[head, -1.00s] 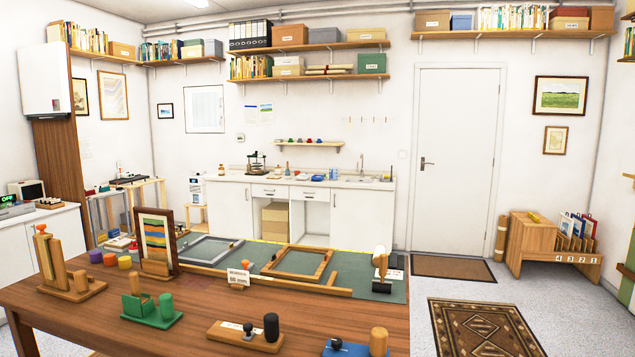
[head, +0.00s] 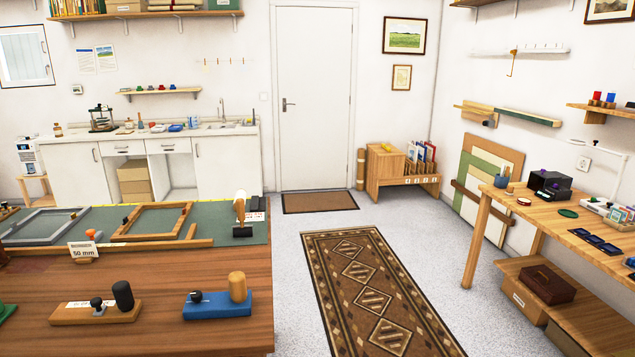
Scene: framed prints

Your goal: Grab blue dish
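I cannot clearly make out a blue dish. Several blue things show in the head view. A small blue pot (head: 501,181) with something sticking out of it stands on the wooden bench at the right. Flat dark blue pieces (head: 594,241) lie nearer on that bench. A small blue item (head: 193,123) sits on the far white counter. A blue block (head: 217,305) with a wooden cylinder and a dark knob stands on the brown table at the left. Neither of my grippers is in view.
The brown table (head: 190,262) fills the lower left. The wooden bench (head: 545,203) stands along the right wall, with a low shelf holding a brown box (head: 548,284) under it. A patterned rug (head: 375,290) lies on open floor between them. A white door (head: 312,110) stands behind.

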